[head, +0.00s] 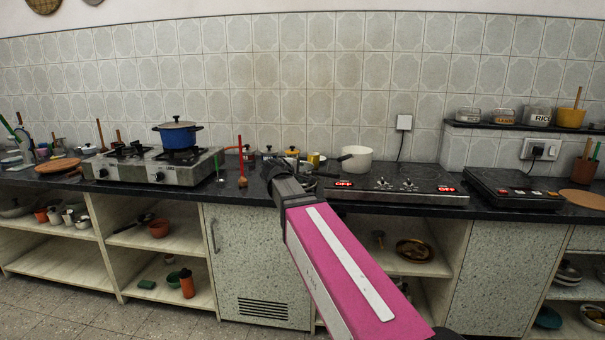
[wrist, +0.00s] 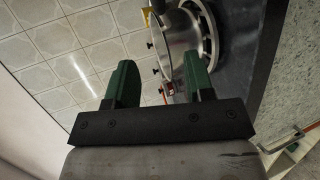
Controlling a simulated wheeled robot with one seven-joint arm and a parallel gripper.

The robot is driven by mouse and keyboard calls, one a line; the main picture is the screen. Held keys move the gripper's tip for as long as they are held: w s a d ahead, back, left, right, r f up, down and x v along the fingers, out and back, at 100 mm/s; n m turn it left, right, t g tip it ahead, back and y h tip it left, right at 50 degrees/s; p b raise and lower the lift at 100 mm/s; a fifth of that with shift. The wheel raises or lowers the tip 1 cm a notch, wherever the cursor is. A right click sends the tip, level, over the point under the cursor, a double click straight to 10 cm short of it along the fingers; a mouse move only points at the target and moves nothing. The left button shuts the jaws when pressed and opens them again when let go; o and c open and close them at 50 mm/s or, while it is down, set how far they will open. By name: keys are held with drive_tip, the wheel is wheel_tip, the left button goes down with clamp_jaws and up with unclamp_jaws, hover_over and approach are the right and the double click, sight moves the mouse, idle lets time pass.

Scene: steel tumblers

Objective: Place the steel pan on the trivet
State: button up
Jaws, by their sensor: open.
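My gripper (head: 283,168) reaches over the counter in the head view; its fingertips are hard to make out there. In the wrist view my gripper (wrist: 160,78) has its two green fingers apart. A shiny steel vessel, apparently the steel pan (wrist: 178,38), lies beyond the fingers, and the right finger overlaps its edge. I cannot tell whether they touch. A round slotted metal rim (wrist: 211,35) shows right beside the pan; it may be the trivet, but I cannot tell whether the pan is on it. In the head view my gripper and arm largely hide this spot.
A white pot (head: 356,160) stands on the black cooktop (head: 390,185) to the right. A gas stove (head: 150,170) with a blue pot (head: 178,137) is at left. Small jars (head: 292,152) stand near the tiled wall. Open shelves are below the dark counter.

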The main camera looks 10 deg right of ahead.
drive_tip(key=s+d+f+m+g+y, duration=0.1)
drive_tip(key=s+d+f+m+g, duration=0.3)
drive_tip(key=f, duration=0.6)
drive_tip(key=s+f+m+g+y, duration=0.1)
drive_tip(key=s+f+y, duration=0.1)
drive_tip(key=s+f, duration=0.5)
drive_tip(key=s+f+m+g+y, duration=0.2)
drive_tip(key=s+f+m+g, duration=0.1)
drive_tip(key=s+f, duration=0.4)
drive_tip(key=s+a+f+m+g+y, duration=0.1)
drive_tip(key=s+f+m+g+y, duration=0.2)
drive_tip(key=s+f, duration=0.4)
wheel_tip(320, 180, down, 5)
drive_tip(key=shift+f+g, duration=0.1)
drive_tip(key=shift+g, duration=0.2)
